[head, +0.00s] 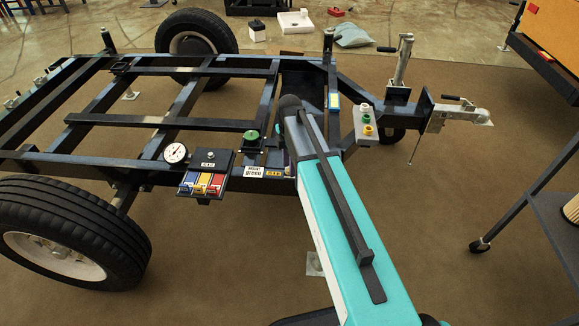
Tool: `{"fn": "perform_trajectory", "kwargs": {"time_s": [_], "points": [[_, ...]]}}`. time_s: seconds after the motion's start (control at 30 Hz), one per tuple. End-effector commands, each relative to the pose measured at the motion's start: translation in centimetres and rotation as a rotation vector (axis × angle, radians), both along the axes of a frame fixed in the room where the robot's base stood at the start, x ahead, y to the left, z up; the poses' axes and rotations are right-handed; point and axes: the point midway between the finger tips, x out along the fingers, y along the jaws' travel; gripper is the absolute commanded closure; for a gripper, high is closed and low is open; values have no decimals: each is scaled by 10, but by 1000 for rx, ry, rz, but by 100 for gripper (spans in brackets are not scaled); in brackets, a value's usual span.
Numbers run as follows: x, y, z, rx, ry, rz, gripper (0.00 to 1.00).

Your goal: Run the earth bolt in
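A green round-topped piece (250,136) stands on the near rail of the black trailer frame (160,122). Just below it is a pale label (255,170) whose lower word reads "green". I cannot tell for sure whether this green piece is the earth bolt, or how far in it sits. My teal arm reaches from the bottom of the head view up to the frame, right of the green piece, and hides part of the rail there. My gripper is not visible; the arm hides whatever is behind its far end.
A round dial (175,152) and a box with blue, red and yellow parts (203,183) sit left. A grey panel with coloured round fittings (366,124) is right of my arm. The near wheel (65,232) and a dark cart (545,215) flank open brown floor.

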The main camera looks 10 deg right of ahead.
Motion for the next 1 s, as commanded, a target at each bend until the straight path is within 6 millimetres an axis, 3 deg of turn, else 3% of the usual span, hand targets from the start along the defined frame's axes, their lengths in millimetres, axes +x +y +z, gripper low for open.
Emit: {"fn": "perform_trajectory", "kwargs": {"time_s": [0.33,0.53,0.57,1.0], "points": [[0,0,-2,0,0,0,66],[0,0,-2,0,0,0,98],[0,0,-2,0,0,0,100],[0,0,0,0,0,-50,100]]}}
